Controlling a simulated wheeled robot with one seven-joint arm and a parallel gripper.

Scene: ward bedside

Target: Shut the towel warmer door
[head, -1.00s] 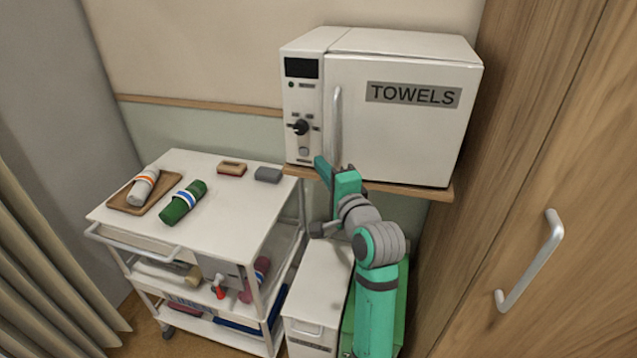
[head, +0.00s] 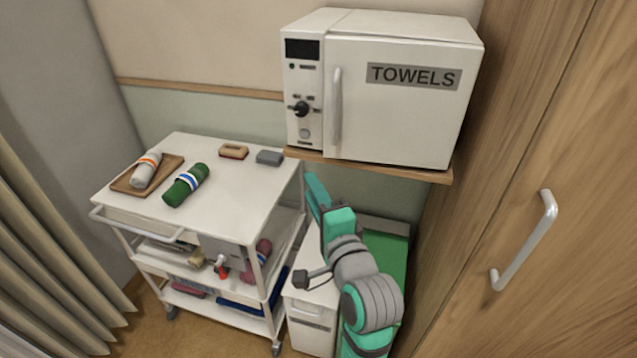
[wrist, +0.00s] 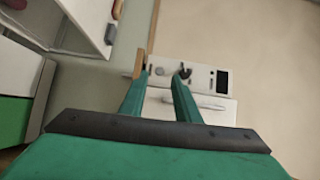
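The white towel warmer (head: 303,100) stands on a wooden shelf against the wall. Its door (head: 400,115), labelled TOWELS, looks flush with the control panel, with no gap visible at its handle side. The upright handle (head: 337,107) is on the door's left. My gripper (head: 313,185) is below the shelf's front edge, clear of the door and handle. In the wrist view my gripper (wrist: 160,78) has its fingers apart with nothing between them. The control panel (wrist: 203,76) and handle (wrist: 200,104) show sideways beyond the fingertips.
The wooden shelf (head: 400,171) juts out just above my gripper. A white trolley (head: 235,190) stands to the left with a rolled green towel (head: 186,185) and a tray (head: 123,184). A white bin (head: 313,315) stands below. A wooden cupboard (head: 540,110) closes off the right.

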